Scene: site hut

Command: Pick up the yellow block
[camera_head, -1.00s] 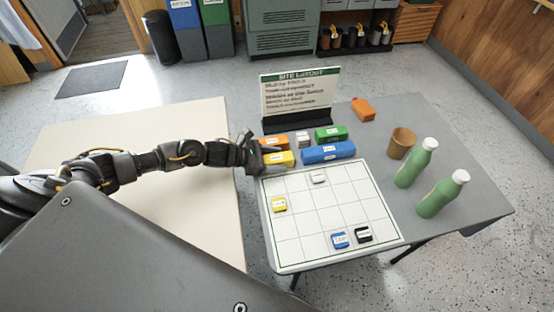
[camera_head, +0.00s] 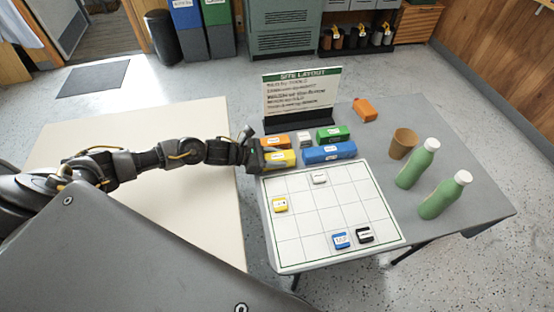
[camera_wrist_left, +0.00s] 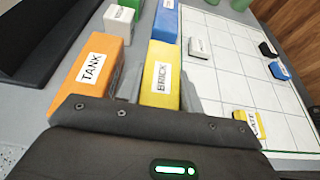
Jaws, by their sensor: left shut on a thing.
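The yellow block (camera_head: 283,158) lies on the grey table just behind the white grid board. It also shows in the left wrist view (camera_wrist_left: 161,75) with a white label reading BRICK. My left gripper (camera_head: 258,157) reaches in from the left and is shut on the near end of the yellow block. In the left wrist view the jaws sit at both sides of that end, which they partly hide. My right gripper is not in view.
An orange block (camera_wrist_left: 92,70) marked TANK lies close beside the yellow one. A blue block (camera_head: 329,152), a green block (camera_head: 331,134) and a white block (camera_head: 304,139) are near. The sign (camera_head: 299,98) stands behind. The grid board (camera_head: 337,193) holds several small tiles.

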